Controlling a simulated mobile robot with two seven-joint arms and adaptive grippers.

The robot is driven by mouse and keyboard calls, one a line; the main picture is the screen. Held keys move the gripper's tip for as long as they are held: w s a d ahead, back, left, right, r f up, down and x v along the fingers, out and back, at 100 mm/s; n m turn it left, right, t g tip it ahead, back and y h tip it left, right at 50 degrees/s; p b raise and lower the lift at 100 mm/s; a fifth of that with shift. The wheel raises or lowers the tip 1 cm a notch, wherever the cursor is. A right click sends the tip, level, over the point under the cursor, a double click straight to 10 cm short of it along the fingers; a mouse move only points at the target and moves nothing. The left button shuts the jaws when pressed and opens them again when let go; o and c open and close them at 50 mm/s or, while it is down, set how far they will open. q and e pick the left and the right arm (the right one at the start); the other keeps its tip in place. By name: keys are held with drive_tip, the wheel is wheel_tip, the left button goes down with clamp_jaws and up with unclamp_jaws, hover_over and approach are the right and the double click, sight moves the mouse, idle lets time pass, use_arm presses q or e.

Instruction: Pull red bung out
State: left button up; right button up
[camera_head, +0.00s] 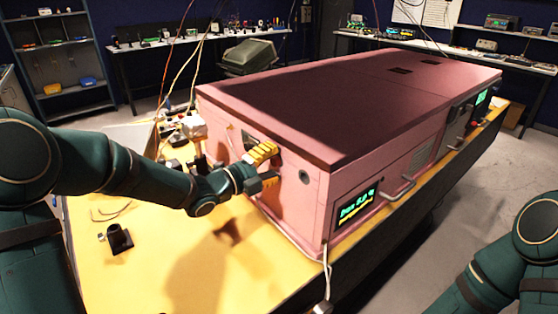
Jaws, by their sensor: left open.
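A pink foam enclosure (410,178) with a darker lid stands on a yellow-topped table (150,265). My left gripper (268,168) is open, with yellow fingertips one above the other, close to the enclosure's left end wall. A dark round port (304,177) shows on that wall, just right of the fingertips. I cannot make out a red bung for certain; the gripper covers part of the wall where it may be. I cannot tell whether the fingertips touch the wall. My right arm shows at the lower right, but its gripper is out of view.
A small black holder (119,238) stands on the table's left part. White and dark fittings with cables (188,127) crowd the table behind my left arm. A lit display (355,204) and handles are on the enclosure's front. The table between the holder and enclosure is mostly clear.

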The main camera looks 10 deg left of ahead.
use_arm(q)
drive_tip(key=shift+b, duration=0.5)
idle(0.7)
drive_tip(key=shift+b, duration=0.45)
clamp_jaws()
drive_tip(key=shift+s+a, duration=0.1)
drive_tip(key=shift+b+v, duration=0.8)
drive_tip(key=shift+v, duration=2.05)
